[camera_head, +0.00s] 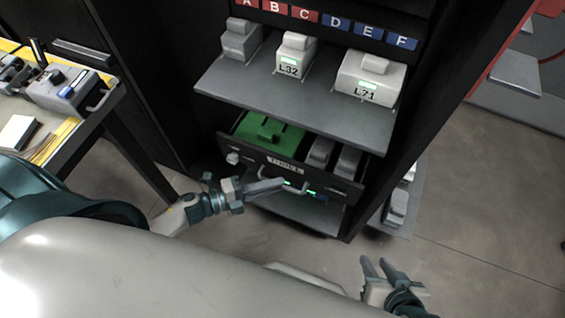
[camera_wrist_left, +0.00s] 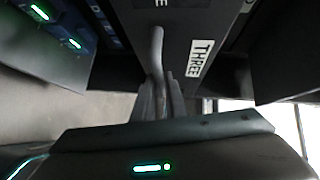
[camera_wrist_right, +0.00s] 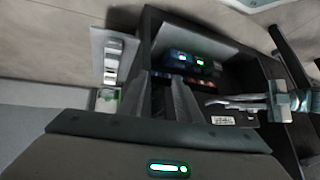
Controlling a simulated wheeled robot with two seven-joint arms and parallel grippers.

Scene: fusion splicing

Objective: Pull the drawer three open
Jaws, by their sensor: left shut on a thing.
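Drawer three (camera_head: 322,180) shows in the head view as a dark drawer with a white "THREE" label (camera_head: 285,164), which also shows in the left wrist view (camera_wrist_left: 199,58). It stands partly out of the black cabinet, with its inside visible from above. My left gripper (camera_head: 280,184) is shut on the drawer's curved grey handle (camera_wrist_left: 156,42) in front of the label. The fingers partly hide the grip point. My right gripper (camera_head: 376,267) is open and empty, low and to the right of the drawer, apart from it.
A green block (camera_head: 270,131) and grey modules (camera_head: 348,160) lie in the drawer. Above it a grey shelf (camera_head: 300,105) holds boxes, including L32 (camera_head: 294,58) and L71 (camera_head: 369,82). A worktable (camera_head: 60,140) stands at left.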

